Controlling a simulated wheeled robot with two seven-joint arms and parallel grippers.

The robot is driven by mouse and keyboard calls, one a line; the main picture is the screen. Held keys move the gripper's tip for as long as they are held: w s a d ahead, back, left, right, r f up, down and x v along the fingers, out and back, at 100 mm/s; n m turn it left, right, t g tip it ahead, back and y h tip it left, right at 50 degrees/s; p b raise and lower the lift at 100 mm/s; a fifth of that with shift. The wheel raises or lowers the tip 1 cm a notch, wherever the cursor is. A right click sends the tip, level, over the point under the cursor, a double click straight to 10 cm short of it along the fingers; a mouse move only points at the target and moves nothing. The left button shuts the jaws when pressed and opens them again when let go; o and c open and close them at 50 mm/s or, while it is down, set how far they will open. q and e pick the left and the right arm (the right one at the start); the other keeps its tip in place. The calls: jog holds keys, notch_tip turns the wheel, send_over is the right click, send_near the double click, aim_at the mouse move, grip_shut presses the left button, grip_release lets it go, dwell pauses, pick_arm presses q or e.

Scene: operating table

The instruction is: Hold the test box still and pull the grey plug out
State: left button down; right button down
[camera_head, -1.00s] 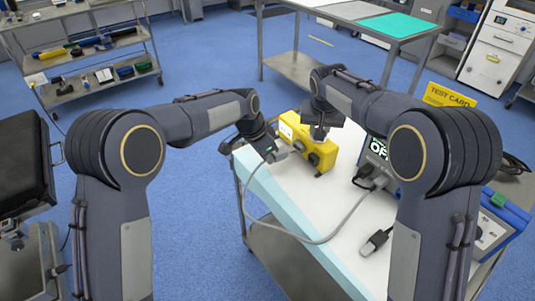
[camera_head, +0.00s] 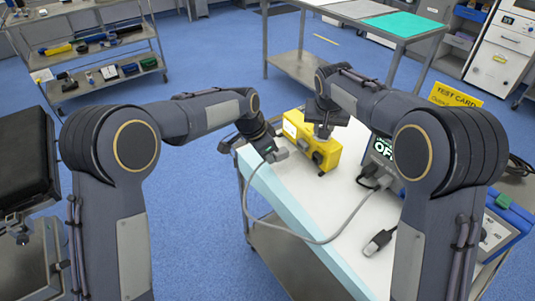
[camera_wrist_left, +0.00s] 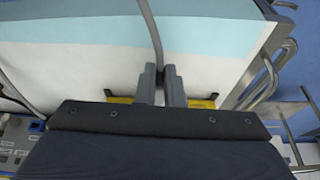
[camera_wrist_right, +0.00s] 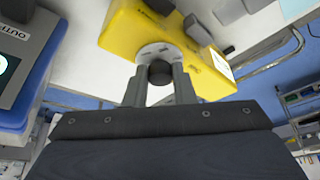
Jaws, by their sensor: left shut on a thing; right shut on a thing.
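The yellow test box (camera_head: 329,158) stands on the white-topped table. My right gripper (camera_wrist_right: 158,74) is shut on the dark round knob on the box's pale disc; the box also shows in the right wrist view (camera_wrist_right: 124,34). My left gripper (camera_head: 279,155) is left of the box, shut on the grey plug (camera_wrist_left: 160,76), mostly hidden between the fingers. The plug's grey cable (camera_head: 252,202) loops down and right across the table. In the head view a small gap shows between the left fingertips and the box. The plug's front end is hidden.
A unit with a display reading OFF (camera_head: 381,149) stands right of the box, partly behind my right arm. A loose dark connector (camera_head: 378,242) lies on the table (camera_head: 335,205). A yellow test card (camera_head: 455,96) stands behind. The table's middle is mostly clear.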

pick_arm(q)
jog(key=shift+a, duration=0.15)
jog(key=shift+s+a, duration=0.4)
jog(key=shift+a, duration=0.25)
jog(key=shift+s+a, duration=0.1)
jog(key=v, duration=0.7)
jog(key=shift+r, duration=0.5)
pick_arm(e)
jog(key=c, duration=1.1)
grip_release()
